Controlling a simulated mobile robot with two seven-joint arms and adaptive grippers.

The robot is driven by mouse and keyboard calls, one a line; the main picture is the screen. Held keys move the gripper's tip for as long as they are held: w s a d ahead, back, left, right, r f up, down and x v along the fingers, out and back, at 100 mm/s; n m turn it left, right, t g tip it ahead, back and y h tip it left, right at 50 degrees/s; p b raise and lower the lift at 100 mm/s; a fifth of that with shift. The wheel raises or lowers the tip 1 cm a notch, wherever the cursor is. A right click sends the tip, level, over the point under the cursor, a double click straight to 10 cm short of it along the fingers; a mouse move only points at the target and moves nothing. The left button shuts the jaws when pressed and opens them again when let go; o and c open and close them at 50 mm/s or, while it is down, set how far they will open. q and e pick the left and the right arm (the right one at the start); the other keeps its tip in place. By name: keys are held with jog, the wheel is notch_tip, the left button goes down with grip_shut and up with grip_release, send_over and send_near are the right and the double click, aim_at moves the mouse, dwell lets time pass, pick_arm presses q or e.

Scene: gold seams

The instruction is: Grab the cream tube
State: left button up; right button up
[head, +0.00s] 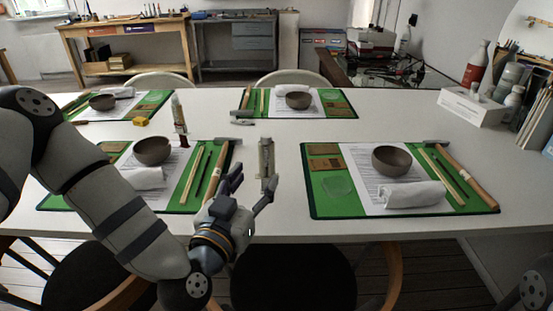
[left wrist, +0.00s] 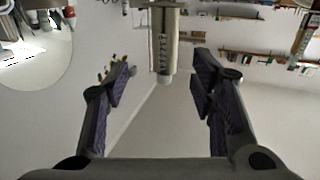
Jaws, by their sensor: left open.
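The cream tube (head: 266,158) stands upright near the front edge of the white table, in the gap between the two front place settings. It also shows in the left wrist view (left wrist: 164,40), top middle, with its pale end toward the picture's centre and its other end cut off. My left gripper (head: 250,184) is open and empty just in front of the tube. In the left wrist view its fingers (left wrist: 165,88) are spread wide, with the tube lined up between them but beyond the tips. My right gripper is not in view.
Green mats with bowls, towels and tools lie left (head: 182,202) and right (head: 318,204) of the tube. A second tube (head: 176,112) with a dark red lower part stands farther back left. A white box (head: 470,107) stands at the right. The table's middle is mostly clear.

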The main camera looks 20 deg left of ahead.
aim_at(265, 160)
pick_arm(q)
jog(key=w, duration=0.8)
jog(key=shift+w+f+b, duration=0.25)
jog(key=shift+w+b, duration=0.1)
grip_shut()
